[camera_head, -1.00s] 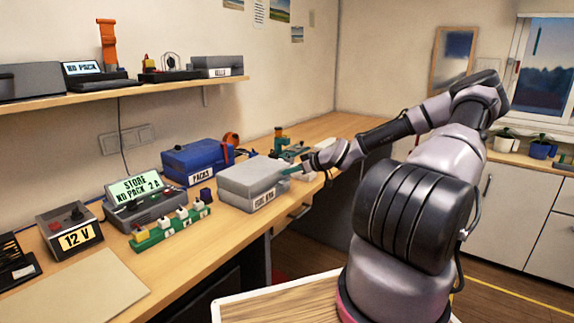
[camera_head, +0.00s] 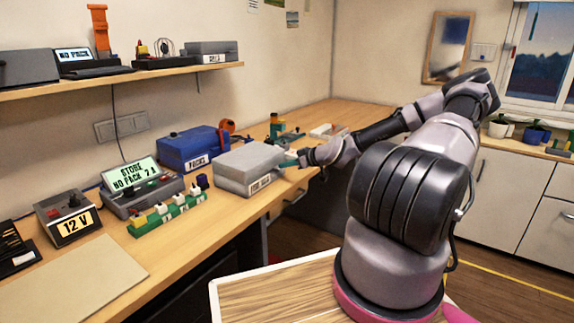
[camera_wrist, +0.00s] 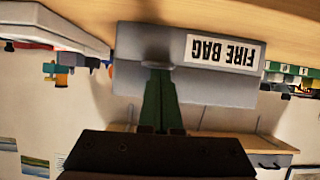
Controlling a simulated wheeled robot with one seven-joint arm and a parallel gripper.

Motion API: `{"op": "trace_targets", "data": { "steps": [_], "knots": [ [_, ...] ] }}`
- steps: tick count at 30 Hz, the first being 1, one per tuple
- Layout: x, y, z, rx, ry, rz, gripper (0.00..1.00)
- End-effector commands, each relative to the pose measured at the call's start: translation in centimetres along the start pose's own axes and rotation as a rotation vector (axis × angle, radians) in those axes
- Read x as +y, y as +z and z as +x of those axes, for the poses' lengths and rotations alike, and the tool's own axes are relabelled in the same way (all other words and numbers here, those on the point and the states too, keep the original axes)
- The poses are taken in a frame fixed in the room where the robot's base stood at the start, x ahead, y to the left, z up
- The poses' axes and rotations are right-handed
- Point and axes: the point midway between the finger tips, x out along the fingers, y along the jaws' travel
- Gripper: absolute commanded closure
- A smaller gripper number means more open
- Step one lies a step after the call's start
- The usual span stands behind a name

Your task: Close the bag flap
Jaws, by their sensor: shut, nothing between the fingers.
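The grey fire bag (camera_head: 235,183) sits on the workbench, with a white label on its front. Its flap (camera_head: 250,157) looks lowered over the top, with a seam between it and the body; I cannot tell if it is fully closed. In the wrist view the fire bag (camera_wrist: 222,82) appears upside down, its "FIRE BAG" label readable. My gripper (camera_wrist: 160,72) has its green fingers shut and empty, tips at the seam on the label side. Contact is unclear. In the head view my gripper (camera_head: 291,157) is at the bag's right end, its fingers small there.
A blue case (camera_head: 190,150) labelled PACKS stands left of the bag. A green strip with several plugs (camera_head: 167,215), a display unit (camera_head: 135,183) and a 12 V supply (camera_head: 68,217) stand further left. Small items (camera_head: 280,130) sit behind my gripper.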

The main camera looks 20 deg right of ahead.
Motion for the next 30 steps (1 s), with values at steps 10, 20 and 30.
{"op": "trace_targets", "data": {
  "steps": [10,20,30],
  "knots": [
    [-0.6,2.2,-2.2,-0.034,-0.013,0.033,1.0],
    [-0.3,0.5,-9.1,-0.004,0.0,0.008,1.0],
    [-0.4,-0.2,-11.7,0.006,0.002,-0.002,1.0]
  ]
}}
